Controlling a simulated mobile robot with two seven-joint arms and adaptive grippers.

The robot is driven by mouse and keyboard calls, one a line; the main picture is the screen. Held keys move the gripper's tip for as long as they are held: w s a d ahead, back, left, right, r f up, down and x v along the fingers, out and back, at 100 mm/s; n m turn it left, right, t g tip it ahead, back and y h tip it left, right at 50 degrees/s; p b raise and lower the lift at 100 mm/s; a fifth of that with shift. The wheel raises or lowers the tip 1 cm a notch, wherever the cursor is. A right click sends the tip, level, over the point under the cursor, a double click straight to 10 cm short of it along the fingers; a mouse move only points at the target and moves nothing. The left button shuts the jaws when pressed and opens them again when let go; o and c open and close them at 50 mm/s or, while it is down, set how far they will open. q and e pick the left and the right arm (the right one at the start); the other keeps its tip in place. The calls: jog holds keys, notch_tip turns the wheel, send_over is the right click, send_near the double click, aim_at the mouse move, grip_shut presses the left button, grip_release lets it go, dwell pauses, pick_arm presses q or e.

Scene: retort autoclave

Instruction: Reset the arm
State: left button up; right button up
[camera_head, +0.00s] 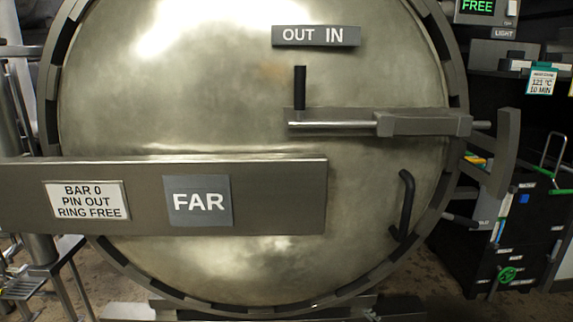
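A large round metal autoclave door (240,85) fills the middle of the head view and looks closed. A flat grey bar (275,185) crosses in front of its lower left, bearing the signs "BAR 0 PIN OUT RING FREE" (87,200) and "FAR" (198,201). A latch mechanism (425,123) sits on the door's right side, with a bolt rod (340,125) and an upright black knob (300,88). The plate "OUT IN" (316,36) is above it. A curved black handle (405,205) is lower right. Neither my left nor my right gripper is in view.
A display reading "FREE" (477,7) is at the top right. Below it are a shelf with a card "121 °C 10 MIN" (541,80) and a dark cart (535,235). Metal pipework and a rack (30,285) stand at the left.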

jog(key=s+d+f+m+g, duration=0.1)
jog(key=s+d+f+g, duration=0.2)
jog(key=s+f, duration=0.4)
jog(key=s+d+f+m+g+h, duration=0.1)
jog(key=s+d+f+m+g, duration=0.1)
jog(key=s+f, duration=0.5)
jog(key=s+d+f+m+g+h, duration=0.1)
jog(key=s+d+f+g, duration=0.3)
jog(key=s, duration=1.2)
notch_tip(320, 180, down, 3)
jog(key=shift+s+d+f+m+g, duration=0.15)
jog(key=shift+d+f+m+g, duration=0.05)
jog(key=shift+d+m+g, duration=0.25)
